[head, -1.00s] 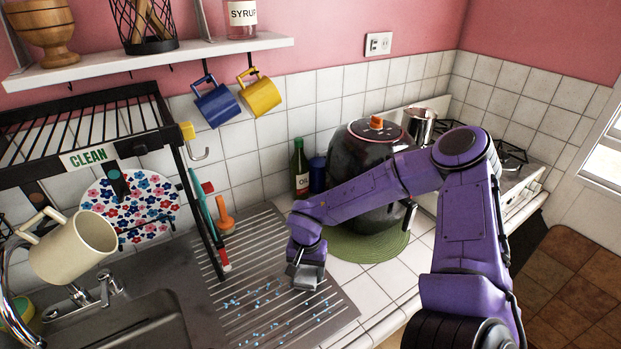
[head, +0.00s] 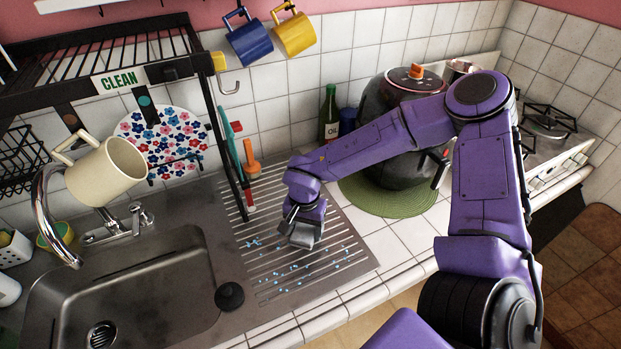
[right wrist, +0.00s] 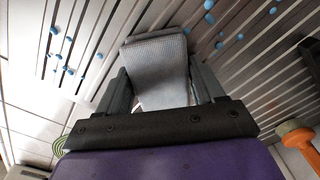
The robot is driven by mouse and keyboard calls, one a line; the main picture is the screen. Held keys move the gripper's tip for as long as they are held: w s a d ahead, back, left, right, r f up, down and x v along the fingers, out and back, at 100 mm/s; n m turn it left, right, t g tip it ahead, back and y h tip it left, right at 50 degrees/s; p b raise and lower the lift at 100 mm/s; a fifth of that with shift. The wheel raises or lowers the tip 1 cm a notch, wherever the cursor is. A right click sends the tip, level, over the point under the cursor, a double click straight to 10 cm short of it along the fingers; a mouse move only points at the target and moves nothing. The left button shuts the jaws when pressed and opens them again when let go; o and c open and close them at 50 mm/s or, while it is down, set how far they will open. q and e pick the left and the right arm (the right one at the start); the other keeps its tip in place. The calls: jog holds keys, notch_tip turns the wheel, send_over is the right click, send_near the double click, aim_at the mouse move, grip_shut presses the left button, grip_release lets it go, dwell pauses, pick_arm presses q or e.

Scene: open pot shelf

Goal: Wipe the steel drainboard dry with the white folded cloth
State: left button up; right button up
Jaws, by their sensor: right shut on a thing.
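The steel drainboard (head: 290,273) is ribbed and lies right of the sink, with several blue drops (head: 330,268) scattered over its front and right part. My right gripper (head: 305,220) is low over the middle of the drainboard, among the drops. It is shut on the white folded cloth (head: 302,239), which looks grey here. In the right wrist view the cloth (right wrist: 160,70) sits between the two fingers, with blue drops (right wrist: 208,18) on both sides. Whether the cloth presses on the ribs I cannot tell. My left gripper is out of view.
The sink (head: 140,290) lies left, with a black plug (head: 229,296) at its edge. A dish rack (head: 215,125) stands behind with a cream mug (head: 107,170). An orange-handled brush (head: 251,160) leans at the back. A dark pot (head: 392,150) on a green mat (head: 380,198) stands right.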

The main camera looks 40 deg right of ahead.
aim_at(253, 256)
jog(key=shift+a+f, duration=0.15)
jog(key=shift+a, duration=0.5)
jog(key=shift+w+a+r, duration=0.1)
jog(key=shift+w+a, duration=0.2)
jog(key=shift+a, duration=0.7)
jog(key=shift+w+a+r, duration=0.1)
jog(key=shift+w+a, duration=0.2)
jog(key=shift+a, duration=0.75)
jog(key=shift+w+a, duration=0.3)
jog(key=shift+a, duration=0.7)
jog(key=shift+w+a+f, duration=0.1)
jog(key=shift+w+a, duration=0.05)
jog(key=shift+a, duration=0.6)
jog(key=shift+w+a, duration=0.15)
jog(key=shift+a, duration=0.55)
jog(key=shift+w+a, duration=0.2)
jog(key=shift+a, duration=0.55)
jog(key=shift+w+a, duration=0.15)
jog(key=shift+a, duration=0.55)
jog(key=shift+w+a, duration=0.2)
jog(key=shift+a, duration=0.35)
jog(key=shift+d+r+p, duration=0.1)
jog(key=shift+r+p, duration=0.15)
jog(key=shift+p, duration=0.05)
notch_tip(253, 256, up, 4)
jog(key=p, duration=0.3)
jog(key=shift+r+p, duration=0.2)
jog(key=shift+p, duration=0.15)
jog(key=shift+r, duration=0.65)
